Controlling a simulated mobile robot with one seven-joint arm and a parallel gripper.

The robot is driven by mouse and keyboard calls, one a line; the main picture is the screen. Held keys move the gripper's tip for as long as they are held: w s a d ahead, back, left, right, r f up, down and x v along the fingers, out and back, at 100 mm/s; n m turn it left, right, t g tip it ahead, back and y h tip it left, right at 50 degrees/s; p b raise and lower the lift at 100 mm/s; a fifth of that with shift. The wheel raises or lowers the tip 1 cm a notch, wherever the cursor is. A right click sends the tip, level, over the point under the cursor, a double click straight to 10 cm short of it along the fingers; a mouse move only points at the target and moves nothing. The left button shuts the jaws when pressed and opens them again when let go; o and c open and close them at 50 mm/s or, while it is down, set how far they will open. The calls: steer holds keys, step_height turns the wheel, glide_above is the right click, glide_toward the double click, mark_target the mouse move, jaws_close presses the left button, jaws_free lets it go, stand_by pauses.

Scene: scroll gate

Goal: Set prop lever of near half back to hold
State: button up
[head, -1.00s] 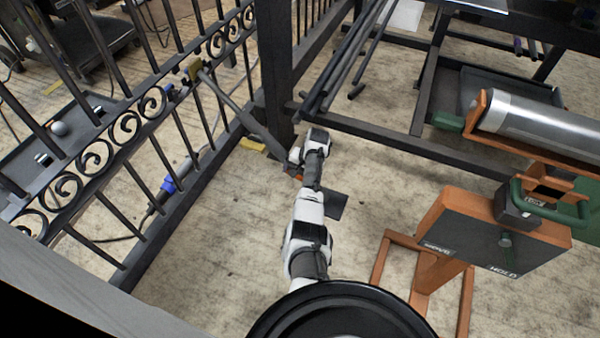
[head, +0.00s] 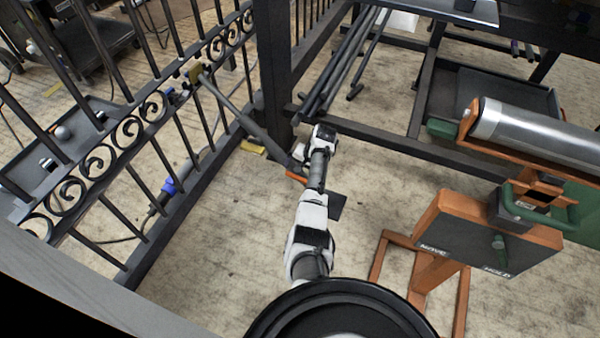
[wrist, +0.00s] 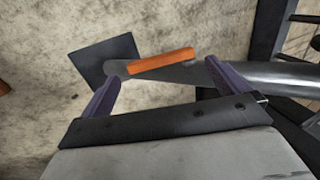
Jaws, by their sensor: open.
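A dark grey prop strut (head: 245,118) runs slantwise from the fence-like gate half (head: 95,160) down toward the floor. A short orange bar (head: 297,176), which looks like its lever, sits at the strut's lower end. In the wrist view the orange bar (wrist: 160,61) lies nearly crosswise, slightly tilted, along the grey tube (wrist: 240,72). My gripper (wrist: 161,86) is open, its purple fingers spread to either side below the bar, with nothing between them. The bar appears just beyond the fingertips; I cannot tell whether they touch. In the head view my arm hides the fingers.
A dark post (head: 272,60) stands close behind my wrist. A dark plate (head: 338,206) shows near the floor.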

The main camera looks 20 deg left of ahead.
steer(key=p+v, duration=0.2)
steer(key=v, duration=0.7)
steer(key=shift+r+p, duration=0.25)
steer(key=shift+p, duration=0.05)
